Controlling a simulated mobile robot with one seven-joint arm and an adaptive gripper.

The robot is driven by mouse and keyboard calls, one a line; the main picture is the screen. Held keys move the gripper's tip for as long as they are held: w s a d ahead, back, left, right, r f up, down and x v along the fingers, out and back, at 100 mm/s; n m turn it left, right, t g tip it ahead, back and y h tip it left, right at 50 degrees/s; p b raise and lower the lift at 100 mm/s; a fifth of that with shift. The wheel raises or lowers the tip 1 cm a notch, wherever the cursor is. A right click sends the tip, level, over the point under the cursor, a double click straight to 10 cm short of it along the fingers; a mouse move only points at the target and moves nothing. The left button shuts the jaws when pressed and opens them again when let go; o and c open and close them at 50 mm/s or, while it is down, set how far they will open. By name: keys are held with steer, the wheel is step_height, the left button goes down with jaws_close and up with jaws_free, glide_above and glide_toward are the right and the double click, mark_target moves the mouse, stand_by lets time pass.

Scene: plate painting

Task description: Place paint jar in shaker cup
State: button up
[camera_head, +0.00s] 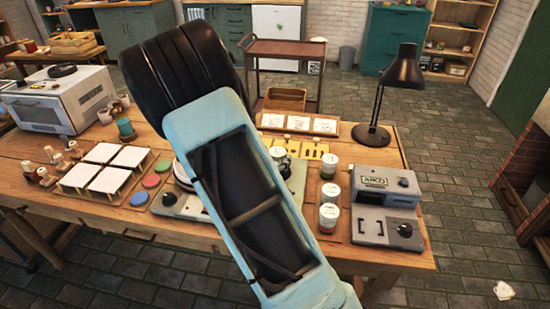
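Three small paint jars stand in a row on the right part of the table: a far jar (329,167), a middle jar (331,192) and a near jar (328,217). They have pale lids or tops, and I cannot tell which one the task means. A grey machine (384,205) with dark knobs and a label stands just right of them. I cannot make out a shaker cup for certain. My own arm crosses the middle of the picture and hides part of the table. My gripper is not visible.
On the wooden table (425,262) are a black lamp (402,72) at the back right, white tiles (128,157) on stands, coloured discs (151,181), and a white oven-like box (62,100) at the left. Another machine (183,207) is partly hidden by my arm.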

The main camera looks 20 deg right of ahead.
steer(key=shift+o, duration=0.7)
steer(key=shift+r, duration=0.25)
steer(key=p+v, duration=0.2)
steer(key=v, duration=1)
